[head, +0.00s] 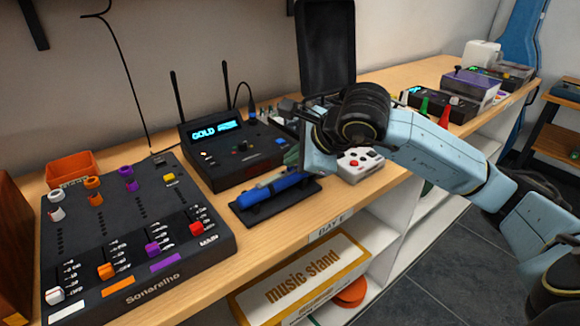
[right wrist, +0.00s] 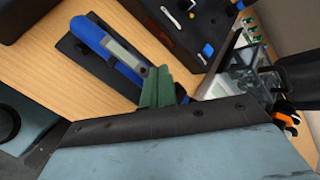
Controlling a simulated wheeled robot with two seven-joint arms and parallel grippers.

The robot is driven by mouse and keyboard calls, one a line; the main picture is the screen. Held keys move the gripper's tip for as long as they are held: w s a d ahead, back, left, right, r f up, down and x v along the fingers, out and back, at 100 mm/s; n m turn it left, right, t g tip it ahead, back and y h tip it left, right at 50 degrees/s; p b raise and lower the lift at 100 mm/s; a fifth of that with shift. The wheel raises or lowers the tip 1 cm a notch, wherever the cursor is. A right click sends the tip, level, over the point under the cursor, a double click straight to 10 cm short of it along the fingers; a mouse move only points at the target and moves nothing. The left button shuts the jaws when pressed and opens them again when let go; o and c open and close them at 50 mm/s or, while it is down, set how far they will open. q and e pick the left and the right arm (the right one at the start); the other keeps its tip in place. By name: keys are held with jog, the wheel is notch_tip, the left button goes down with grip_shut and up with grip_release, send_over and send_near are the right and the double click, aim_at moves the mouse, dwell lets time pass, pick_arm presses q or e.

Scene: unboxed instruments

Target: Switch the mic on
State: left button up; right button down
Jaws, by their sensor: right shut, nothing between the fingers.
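The mic (head: 274,189) is a blue handheld body with a grey strip, lying on a black rest (head: 262,210) at the shelf's front edge. It also shows in the right wrist view (right wrist: 95,38), its grey panel facing up. The black receiver (head: 235,150) with two antennas and a lit cyan display reading "GOLD" and an unclear word stands just behind it. My right gripper (head: 291,156) has green fingertips, shut and empty, by the mic's right end. In the right wrist view the fingertips (right wrist: 158,88) are close to that end; contact cannot be told. My left gripper is not in view.
A black mixer (head: 140,235) with coloured knobs and faders stands at left, an orange bin (head: 72,168) behind it. A white box (head: 358,165) with coloured buttons stands right of the mic, partly behind my arm. A "music stand" box (head: 305,280) lies below.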

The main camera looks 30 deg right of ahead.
jog(key=shift+f, duration=0.15)
jog(key=shift+r, duration=0.65)
notch_tip(320, 180, up, 6)
jog(key=p, duration=0.4)
jog(key=shift+a, duration=0.25)
